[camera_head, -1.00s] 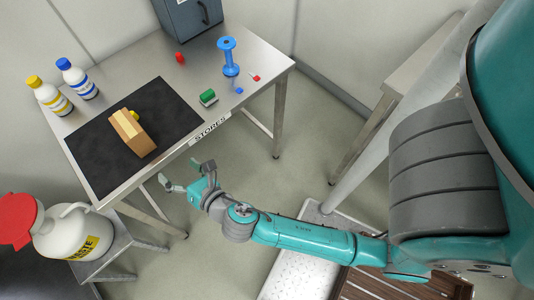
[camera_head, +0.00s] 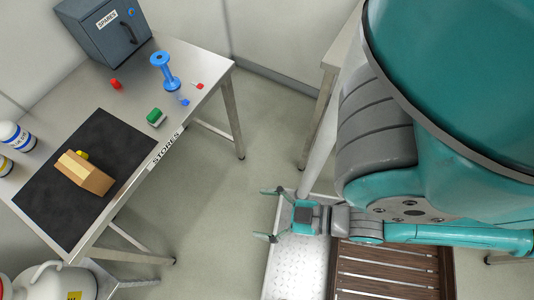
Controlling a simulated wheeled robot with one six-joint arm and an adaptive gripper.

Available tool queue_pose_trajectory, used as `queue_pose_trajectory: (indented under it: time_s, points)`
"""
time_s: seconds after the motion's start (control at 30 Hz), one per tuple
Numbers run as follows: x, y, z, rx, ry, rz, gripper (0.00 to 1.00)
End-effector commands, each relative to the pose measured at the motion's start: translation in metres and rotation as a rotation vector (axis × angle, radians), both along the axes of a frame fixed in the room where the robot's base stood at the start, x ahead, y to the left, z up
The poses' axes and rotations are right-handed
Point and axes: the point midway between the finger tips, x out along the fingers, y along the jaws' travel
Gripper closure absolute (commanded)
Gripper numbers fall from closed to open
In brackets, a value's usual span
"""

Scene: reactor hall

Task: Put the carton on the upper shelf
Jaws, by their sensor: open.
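The carton (camera_head: 84,173) is a small brown box with a lighter strip along its top. It lies on the black mat (camera_head: 113,143) on the steel table marked STORES (camera_head: 203,98). A small yellow thing shows just behind it. My gripper (camera_head: 266,214) is open and empty, well to the right of the table, above the floor and a pale metal plate. It is far from the carton. I cannot make out the upper shelf in this view.
A grey SPARES cabinet (camera_head: 107,30) stands at the table's back. A blue spool-like stand (camera_head: 164,71), a green block (camera_head: 156,118) and small red and blue pieces share the table. Bottles (camera_head: 16,137) stand at the left. A white jug (camera_head: 55,283) is lower left. Floor between table and gripper is clear.

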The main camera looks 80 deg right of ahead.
Motion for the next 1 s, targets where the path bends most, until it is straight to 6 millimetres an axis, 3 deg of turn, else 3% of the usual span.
queue_pose_trajectory:
  time_s: [0.23, 0.53, 0.77, 1.0]
  points:
    - [-0.009, -0.003, 0.009, 0.107, -0.003, -0.046, 0.1]
    - [0.001, 0.0, 0.0, 0.014, -0.005, -0.005, 0.1]
    - [0.05, 0.008, -0.038, -0.448, -0.008, 0.17, 0.1]
    - [0.119, 0.013, -0.071, -1.026, -0.018, 0.329, 0.1]
